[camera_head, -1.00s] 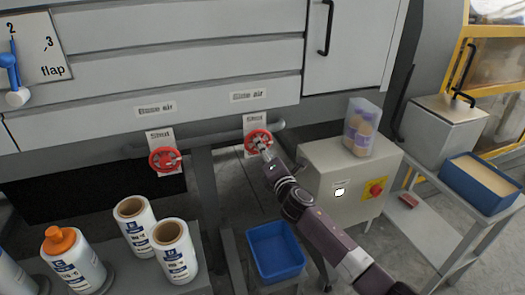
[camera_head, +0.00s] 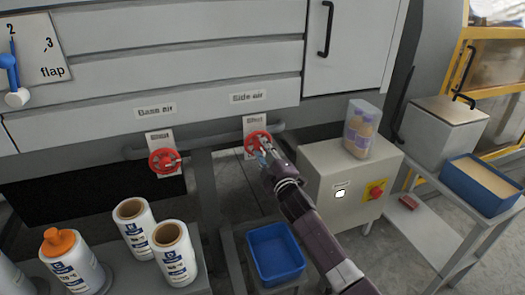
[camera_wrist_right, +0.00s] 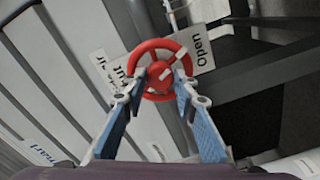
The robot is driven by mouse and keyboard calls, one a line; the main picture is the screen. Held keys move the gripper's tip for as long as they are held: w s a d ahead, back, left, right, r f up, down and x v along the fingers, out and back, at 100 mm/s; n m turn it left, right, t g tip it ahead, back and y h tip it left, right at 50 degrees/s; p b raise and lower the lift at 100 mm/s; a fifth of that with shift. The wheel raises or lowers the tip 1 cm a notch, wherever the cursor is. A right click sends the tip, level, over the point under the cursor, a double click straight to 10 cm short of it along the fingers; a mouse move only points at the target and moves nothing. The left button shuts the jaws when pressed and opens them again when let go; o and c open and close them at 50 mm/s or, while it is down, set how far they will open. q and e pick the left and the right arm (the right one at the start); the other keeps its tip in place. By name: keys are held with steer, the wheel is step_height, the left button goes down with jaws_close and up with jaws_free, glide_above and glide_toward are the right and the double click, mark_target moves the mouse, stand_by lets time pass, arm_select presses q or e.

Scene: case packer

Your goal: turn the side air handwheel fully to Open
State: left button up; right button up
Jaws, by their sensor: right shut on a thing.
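The red side air handwheel (camera_head: 252,138) sits in front of a white plate (camera_head: 255,122) under the "Side air" label (camera_head: 248,97). My right gripper (camera_head: 262,151) is at the wheel, shut on it. In the right wrist view the red wheel (camera_wrist_right: 160,43) lies between my two blue-padded fingers (camera_wrist_right: 160,76), whose tips are at its hub and spokes. The plate behind it reads "Open" (camera_wrist_right: 200,44) on one side; the word on the other side is partly hidden by the wheel. My left gripper is not in view.
A similar red base air handwheel (camera_head: 164,161) is to the left. A blue bin (camera_head: 275,262) stands below my right arm. A grey box with a red button (camera_head: 376,189) stands at the right. White rolls (camera_head: 173,260) and an orange-capped bottle (camera_head: 72,262) stand at lower left.

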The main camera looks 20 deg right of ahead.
steer(key=m, duration=0.5)
steer(key=shift+f, duration=0.15)
steer(key=shift+m+p, duration=0.3)
stand_by(0.3)
steer(key=o, duration=1.2)
steer(key=shift+c, duration=0.2)
steer(key=shift+s, duration=0.1)
steer(key=s, duration=1.2)
steer(key=shift+d, duration=0.2)
steer(key=shift+w, duration=0.1)
